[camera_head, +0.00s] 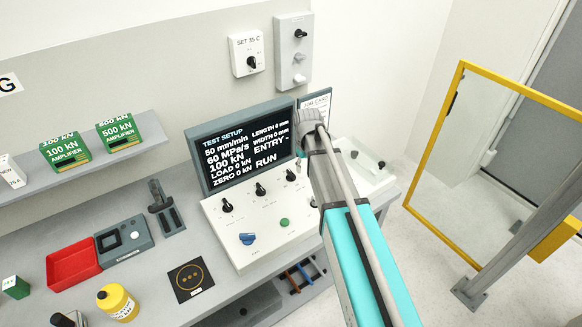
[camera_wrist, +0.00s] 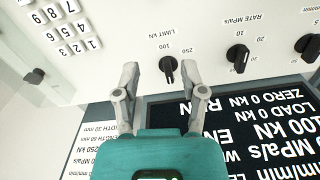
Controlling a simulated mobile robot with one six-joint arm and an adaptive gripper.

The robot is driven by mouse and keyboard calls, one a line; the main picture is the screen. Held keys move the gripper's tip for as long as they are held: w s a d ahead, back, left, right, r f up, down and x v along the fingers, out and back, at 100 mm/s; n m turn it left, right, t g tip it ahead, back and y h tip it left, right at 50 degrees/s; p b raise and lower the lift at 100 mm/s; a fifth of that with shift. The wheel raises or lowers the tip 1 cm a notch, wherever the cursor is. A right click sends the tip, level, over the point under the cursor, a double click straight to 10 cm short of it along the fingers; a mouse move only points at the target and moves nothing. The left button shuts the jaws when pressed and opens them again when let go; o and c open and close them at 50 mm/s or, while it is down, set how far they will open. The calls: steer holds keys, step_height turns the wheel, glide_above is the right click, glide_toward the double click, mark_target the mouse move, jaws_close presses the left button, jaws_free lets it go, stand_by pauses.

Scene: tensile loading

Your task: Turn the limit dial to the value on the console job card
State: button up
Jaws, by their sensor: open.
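The limit dial (camera_wrist: 168,70) is a small black knob on the white console, labelled LIMIT KN, with 100 and 250 printed beside it. In the wrist view it appears upside down, and I cannot tell exactly which value it points to. My gripper (camera_wrist: 160,72) is open, with one finger on each side of the dial and gaps visible. In the head view my gripper (camera_head: 310,125) covers the dial. The card also shows in the head view (camera_head: 317,100).
The rate dial (camera_wrist: 237,57) and another knob (camera_wrist: 308,47) sit to the right. A keypad (camera_wrist: 68,25) is at the upper left. The dark screen (camera_head: 240,150) stands behind the console panel (camera_head: 270,235). A yellow-framed guard door (camera_head: 436,135) is right of my arm.

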step_height(320, 180, up, 3)
steer(key=n+p, duration=0.2)
glide_above(291, 172)
steer(key=shift+f, duration=0.25)
step_height(291, 172, down, 13)
steer(key=b, duration=1.3)
steer(key=shift+f+b, duration=0.2)
steer(key=shift+b, duration=0.1)
jaws_close()
